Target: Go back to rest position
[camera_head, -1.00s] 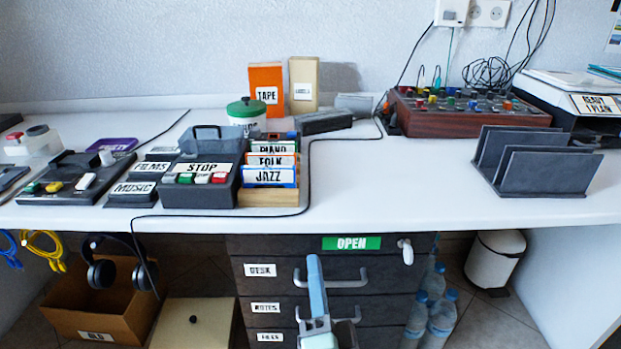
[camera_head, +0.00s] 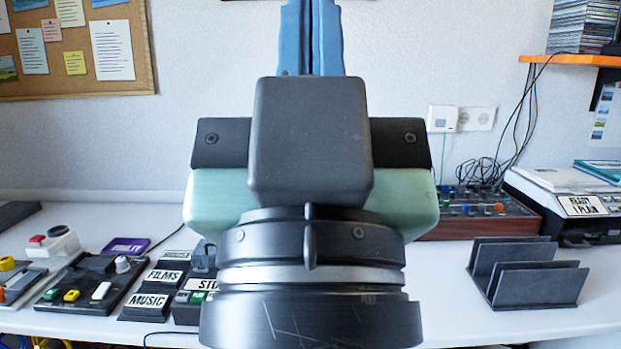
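My gripper (camera_head: 311,38) stands upright in the middle of the head view, close to the camera. Its two blue fingers point up and lie side by side, shut, with nothing seen between them. The tops of the fingers reach the upper edge of the picture. The dark wrist and pale green gripper body hide the middle of the desk, including part of the STOP box (camera_head: 190,312).
A white desk (camera_head: 450,290) runs across below. On it are a dark slotted rack (camera_head: 525,275), a red-brown mixer (camera_head: 480,215), a READY printer (camera_head: 575,205) and several button boxes at left. A corkboard (camera_head: 120,45) and an orange shelf (camera_head: 570,61) are on the wall.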

